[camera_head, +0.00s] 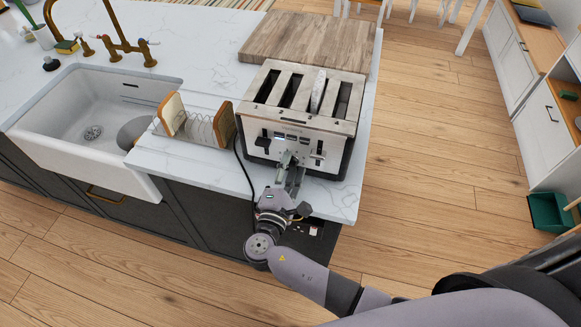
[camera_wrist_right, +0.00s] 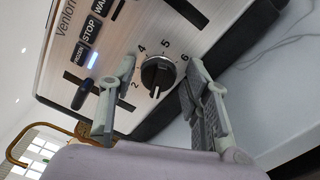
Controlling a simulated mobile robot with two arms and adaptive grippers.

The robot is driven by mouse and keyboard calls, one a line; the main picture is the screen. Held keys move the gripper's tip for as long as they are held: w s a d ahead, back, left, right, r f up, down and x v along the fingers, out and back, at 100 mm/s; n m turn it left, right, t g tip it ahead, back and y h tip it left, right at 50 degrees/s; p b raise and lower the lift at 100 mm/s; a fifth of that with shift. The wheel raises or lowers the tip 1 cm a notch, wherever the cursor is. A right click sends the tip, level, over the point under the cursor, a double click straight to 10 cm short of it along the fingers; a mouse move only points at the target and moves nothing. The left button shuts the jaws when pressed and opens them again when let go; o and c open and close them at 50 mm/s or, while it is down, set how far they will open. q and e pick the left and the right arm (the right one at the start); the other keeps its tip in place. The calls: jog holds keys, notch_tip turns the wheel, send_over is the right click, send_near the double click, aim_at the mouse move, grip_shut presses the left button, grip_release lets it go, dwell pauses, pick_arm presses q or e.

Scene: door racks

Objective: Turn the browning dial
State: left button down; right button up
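A steel four-slot toaster (camera_head: 330,115) stands on the white counter near its front edge. In the right wrist view its front panel shows a round black browning dial (camera_wrist_right: 158,75) with numbers around it. The dial's pale pointer line points toward the lower part of the scale. My right gripper (camera_head: 287,160) is in front of the toaster's panel. In the right wrist view the right gripper (camera_wrist_right: 161,72) is open, with one finger on each side of the dial; I cannot tell whether they touch it. In the head view the gripper hides the dial. My left gripper is not in view.
A wire rack (camera_head: 200,128) with bread slices stands left of the toaster. A wooden board (camera_head: 300,38) lies behind it. A sink (camera_head: 95,120) is at the left. A black cord (camera_head: 243,165) hangs beside the toaster. A lever (camera_wrist_right: 86,94) is near the left finger.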

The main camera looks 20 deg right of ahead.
jog(key=c, duration=0.9)
jog(key=shift+o, duration=0.2)
jog(key=shift+f+m+b, duration=0.25)
jog(key=shift+m+b, duration=0.25)
jog(key=shift+b, duration=0.3)
jog(key=m+b, duration=0.2)
jog(key=b, duration=0.1)
jog(key=m+b, duration=0.2)
jog(key=b, duration=0.1)
jog(key=m+b, duration=0.2)
jog(key=b, duration=0.2)
jog(key=shift+f, duration=0.25)
jog(key=shift+r+m+b, duration=0.2)
jog(key=shift+m+b, duration=0.8)
jog(key=shift+b, duration=0.15)
jog(key=o, duration=1.1)
